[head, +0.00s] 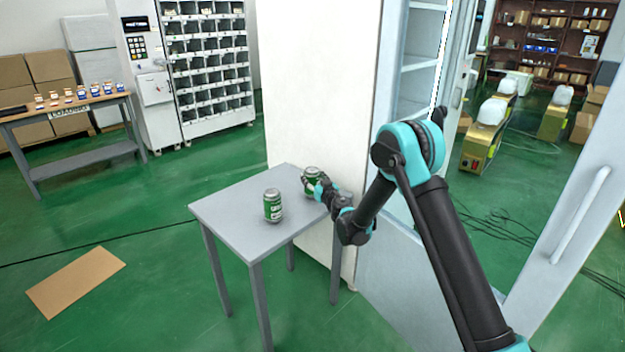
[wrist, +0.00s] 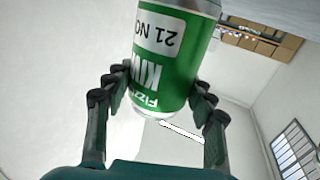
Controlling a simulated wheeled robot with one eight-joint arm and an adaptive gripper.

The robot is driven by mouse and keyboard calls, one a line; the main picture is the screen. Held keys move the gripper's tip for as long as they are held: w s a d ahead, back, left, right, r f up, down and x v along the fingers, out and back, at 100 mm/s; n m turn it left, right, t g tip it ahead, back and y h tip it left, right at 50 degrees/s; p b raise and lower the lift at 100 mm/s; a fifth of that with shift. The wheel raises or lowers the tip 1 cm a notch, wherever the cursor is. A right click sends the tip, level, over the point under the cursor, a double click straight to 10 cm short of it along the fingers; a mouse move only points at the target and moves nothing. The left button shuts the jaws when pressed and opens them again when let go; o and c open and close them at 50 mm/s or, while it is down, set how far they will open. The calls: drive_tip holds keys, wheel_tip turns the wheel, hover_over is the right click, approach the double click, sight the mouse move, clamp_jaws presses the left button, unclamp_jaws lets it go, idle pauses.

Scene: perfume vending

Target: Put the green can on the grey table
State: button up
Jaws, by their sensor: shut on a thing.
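My gripper (wrist: 158,105) is shut on a green can (wrist: 168,60) with a white label, its fingers on both sides of it in the wrist view. In the head view this held green can (head: 312,174) is over the back right part of the grey table (head: 235,222). I cannot tell if its bottom touches the tabletop, since my gripper hides part of it. A second green can (head: 273,206) stands upright on the grey table, to the left of and nearer than the held one.
A white cabinet (head: 320,85) stands right behind the grey table, with an open glass door (head: 590,215) at the right. The table's left part is bare. A cardboard sheet (head: 76,280) lies on the floor. A workbench (head: 70,108) with small boxes is at the far left.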

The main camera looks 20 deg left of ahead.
drive_tip(key=shift+f, duration=0.3)
drive_tip(key=o, duration=1.6)
drive_tip(key=shift+f, duration=0.1)
drive_tip(key=shift+o, duration=0.2)
drive_tip(key=shift+s+d, duration=0.25)
drive_tip(key=v, duration=1.1)
drive_tip(key=shift+d, duration=0.15)
drive_tip(key=shift+s, duration=0.1)
